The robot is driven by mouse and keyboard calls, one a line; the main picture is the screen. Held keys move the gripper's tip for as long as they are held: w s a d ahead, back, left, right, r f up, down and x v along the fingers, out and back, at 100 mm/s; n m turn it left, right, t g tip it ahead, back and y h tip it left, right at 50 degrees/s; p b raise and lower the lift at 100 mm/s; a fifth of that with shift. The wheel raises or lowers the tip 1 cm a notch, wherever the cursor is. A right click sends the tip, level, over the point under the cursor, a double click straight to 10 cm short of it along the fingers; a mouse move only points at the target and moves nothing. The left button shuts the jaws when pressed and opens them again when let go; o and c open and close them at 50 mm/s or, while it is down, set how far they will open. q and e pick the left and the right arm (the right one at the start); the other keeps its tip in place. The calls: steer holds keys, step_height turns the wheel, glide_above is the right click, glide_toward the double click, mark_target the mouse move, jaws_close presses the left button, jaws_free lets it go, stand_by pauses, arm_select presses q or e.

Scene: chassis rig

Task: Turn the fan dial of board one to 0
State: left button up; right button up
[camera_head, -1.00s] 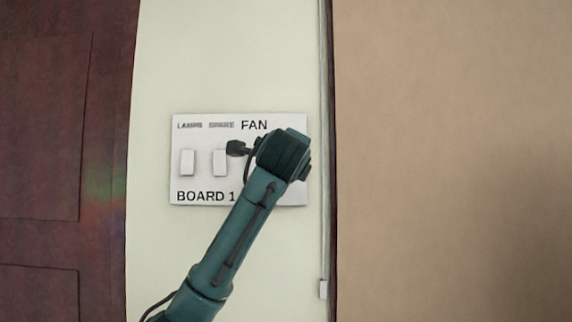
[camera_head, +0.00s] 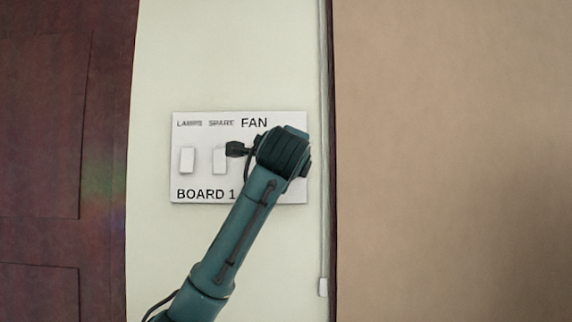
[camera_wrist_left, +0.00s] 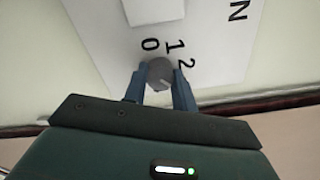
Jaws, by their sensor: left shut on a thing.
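Board one (camera_head: 291,193) is a white panel on the wall, marked FAN at its upper right and BOARD 1 below. In the head view my left arm covers the fan dial and my left fingertips. In the left wrist view the grey round fan dial (camera_wrist_left: 159,73) sits between the two blue fingers of my left gripper (camera_wrist_left: 159,83), which is shut on it. The printed marks 0, 1 and 2 show beside the dial. I cannot tell for sure which mark the dial points to. My right gripper is not in view.
Two white rocker switches, the lamps switch (camera_head: 187,160) and the spare switch (camera_head: 219,162), sit on the board left of my wrist. A thin conduit (camera_head: 324,230) runs down the wall to the right. A dark red panelled surface (camera_head: 50,150) is at the left.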

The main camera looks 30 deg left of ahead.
arm_select(q)
steer(key=n, duration=2.9)
stand_by(0.6)
steer(key=o, duration=1)
steer(key=shift+s, duration=0.15)
